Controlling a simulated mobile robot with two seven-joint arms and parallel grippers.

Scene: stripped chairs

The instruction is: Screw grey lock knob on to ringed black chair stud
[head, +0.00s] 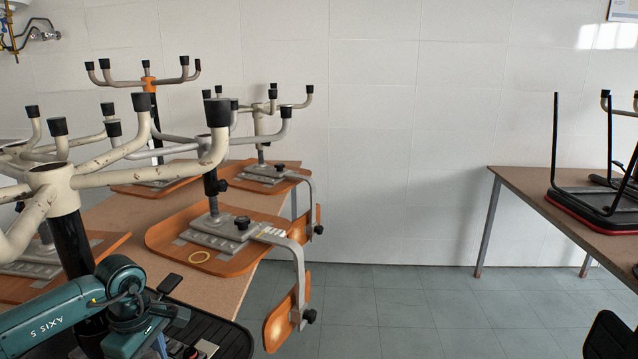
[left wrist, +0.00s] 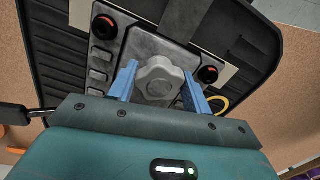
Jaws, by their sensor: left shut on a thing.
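In the left wrist view, my left gripper (left wrist: 160,74) has its two blue fingers on either side of a grey, lobed lock knob (left wrist: 160,88) and is shut on it. The knob is over the grey metal plate (left wrist: 152,42) on the underside of a black chair seat (left wrist: 52,62). The stud is hidden, and I cannot tell whether the knob touches it. A yellow ring (left wrist: 219,104) shows partly on this black seat, beside the right finger. In the head view, the black seat (head: 232,342) is at the lower left, partly behind my teal left arm. My right gripper is out of view.
Chair legs (head: 150,165) spread above the left arm. A right table (head: 540,205) holds a black-framed chair (head: 552,150). Floor between the tables is clear.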

